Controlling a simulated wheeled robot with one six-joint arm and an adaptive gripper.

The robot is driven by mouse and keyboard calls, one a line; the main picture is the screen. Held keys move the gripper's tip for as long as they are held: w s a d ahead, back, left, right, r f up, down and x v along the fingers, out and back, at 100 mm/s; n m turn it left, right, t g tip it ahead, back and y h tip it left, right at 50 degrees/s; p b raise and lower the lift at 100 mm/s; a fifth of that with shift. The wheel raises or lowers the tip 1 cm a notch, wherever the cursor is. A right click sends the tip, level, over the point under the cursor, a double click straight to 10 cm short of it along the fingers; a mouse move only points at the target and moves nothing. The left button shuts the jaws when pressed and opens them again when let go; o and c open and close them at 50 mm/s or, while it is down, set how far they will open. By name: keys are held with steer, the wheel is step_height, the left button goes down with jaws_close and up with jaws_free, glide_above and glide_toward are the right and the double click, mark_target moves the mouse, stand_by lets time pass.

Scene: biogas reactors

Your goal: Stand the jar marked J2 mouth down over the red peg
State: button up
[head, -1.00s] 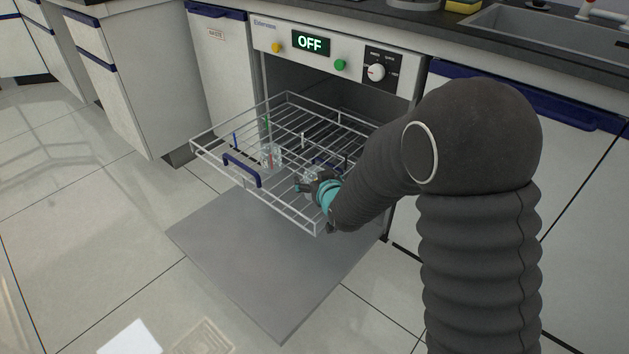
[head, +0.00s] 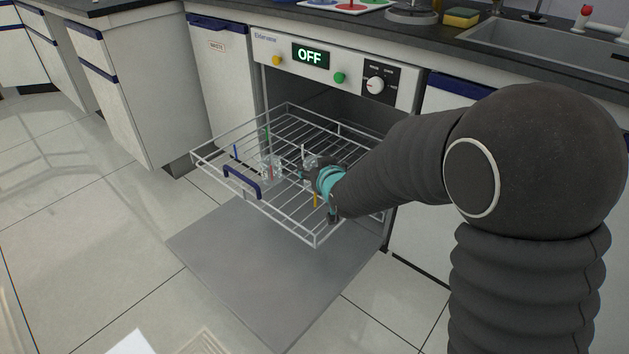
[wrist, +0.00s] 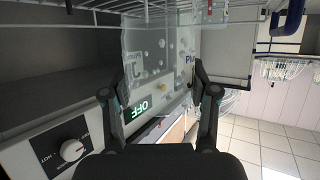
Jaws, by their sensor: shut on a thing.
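My gripper (head: 318,174) is shut on a clear jar (head: 310,161) over the right part of the pulled-out rack. In the wrist view my gripper (wrist: 161,97) has a finger on each side of this clear jar (wrist: 150,60); no J2 mark is readable on it. Another clear jar (head: 270,173) stands in the rack, left of my gripper. Red shows at this second jar, and also at the wrist view's top edge; I cannot tell whether the red peg (head: 271,169) is inside the jar or behind it.
The wire rack (head: 228,179) has a blue handle (head: 242,181) and carries a blue peg (head: 236,152), a green peg (head: 267,137), a white peg (head: 303,151) and a yellow peg (head: 315,199). The open door (head: 270,260) lies below. The washer panel (head: 345,72) reads OFF.

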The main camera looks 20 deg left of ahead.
mark_target(315, 161)
step_height(315, 161, up, 15)
steer(key=p, duration=0.6)
steer(key=shift+f, duration=0.2)
stand_by(0.8)
